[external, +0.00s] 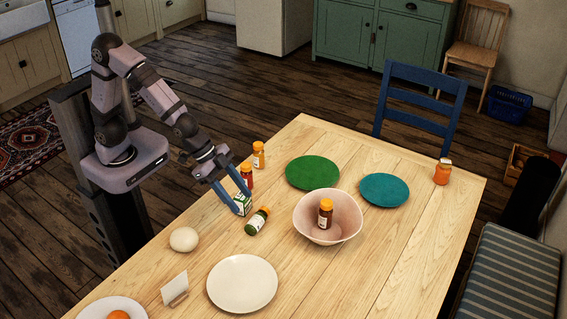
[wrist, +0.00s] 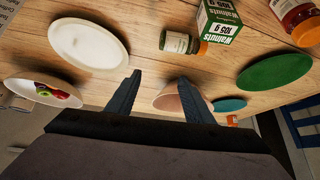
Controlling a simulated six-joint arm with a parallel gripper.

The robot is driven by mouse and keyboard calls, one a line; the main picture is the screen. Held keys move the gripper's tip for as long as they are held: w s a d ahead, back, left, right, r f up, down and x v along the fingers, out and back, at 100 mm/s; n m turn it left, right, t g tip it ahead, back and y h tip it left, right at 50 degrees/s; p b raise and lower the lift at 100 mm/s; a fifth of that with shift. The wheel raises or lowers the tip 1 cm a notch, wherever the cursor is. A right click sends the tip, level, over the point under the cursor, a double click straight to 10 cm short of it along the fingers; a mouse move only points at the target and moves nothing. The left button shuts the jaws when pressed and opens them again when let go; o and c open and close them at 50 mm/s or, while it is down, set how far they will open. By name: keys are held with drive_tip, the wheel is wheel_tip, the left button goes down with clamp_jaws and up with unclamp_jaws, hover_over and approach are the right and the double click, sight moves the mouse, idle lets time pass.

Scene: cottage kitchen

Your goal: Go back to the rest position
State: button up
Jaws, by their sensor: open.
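My gripper (external: 243,204) is above the near left part of the wooden table, its two blue-grey fingers apart. In the wrist view the fingers (wrist: 160,90) are spread with nothing held between them. A green and white walnuts box (external: 242,207) stands behind the fingertips in the external view and is partly hidden by them. In the wrist view the box (wrist: 217,20) is at the top, right of the fingers. My arm is bent and reaches forward and down from its base.
A pink bowl (external: 330,236) holds a brown jar (external: 325,213). Plates (external: 242,284) and a round pale item (external: 184,239) lie around.

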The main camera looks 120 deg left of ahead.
drive_tip(key=s+d+r+g+p, duration=0.1)
drive_tip(key=s+d+g+p, duration=0.1)
drive_tip(key=s, duration=0.9)
drive_tip(key=s+d+m+g+h+p, duration=0.1)
drive_tip(key=s+d+g, duration=0.3)
drive_tip(key=s, duration=0.8)
drive_tip(key=shift+d+r+m+g+p, duration=0.3)
drive_tip(key=shift+d+r+g+p, duration=0.1)
drive_tip(key=shift+d+p, duration=0.55)
